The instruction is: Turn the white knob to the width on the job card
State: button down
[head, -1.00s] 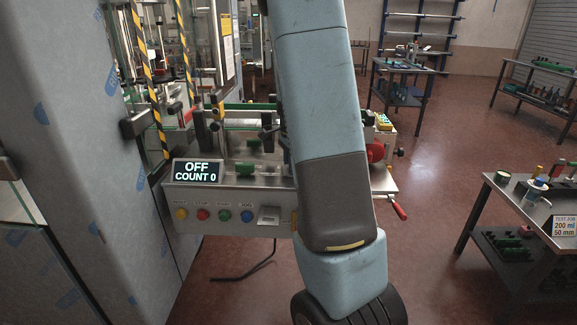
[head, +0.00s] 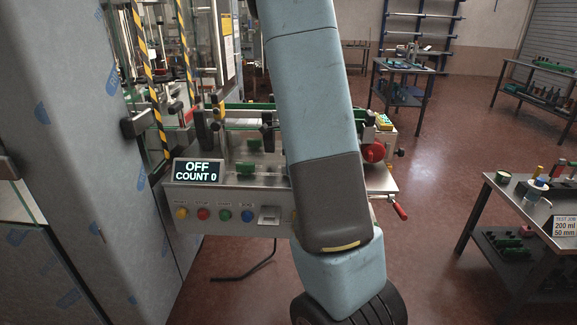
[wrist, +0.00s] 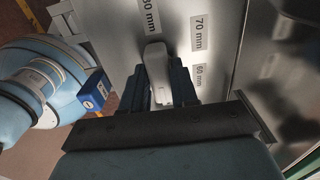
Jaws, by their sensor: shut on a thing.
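The white knob (wrist: 155,58) shows in the wrist view as a pale bar, its far end towards the label that seems to read 80 mm (wrist: 150,15). Labels for 70 mm (wrist: 200,34) and 60 mm (wrist: 199,76) lie to its right on the grey plate. My gripper (wrist: 159,78) is shut on the knob, one dark finger on each side; the knob's near end is partly hidden. In the head view my arm hides the gripper and knob. The job card (head: 564,226) at the right reads TEST JOB, 200 ml, 50 mm.
The machine's display (head: 197,172) reads OFF, COUNT 0, above a row of coloured buttons (head: 224,215). A red-handled crank (head: 399,209) sticks out at the machine's right. A side table (head: 503,191) stands at the right, with open floor between.

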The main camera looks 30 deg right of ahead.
jog(key=shift+w+r, duration=0.1)
jog(key=shift+w, duration=0.1)
jog(key=c, duration=1.1)
grip_release()
jog(key=shift+o, duration=0.7)
jog(key=shift+s, duration=0.1)
notch_tip(320, 180, up, 14)
jog(key=shift+f, duration=0.25)
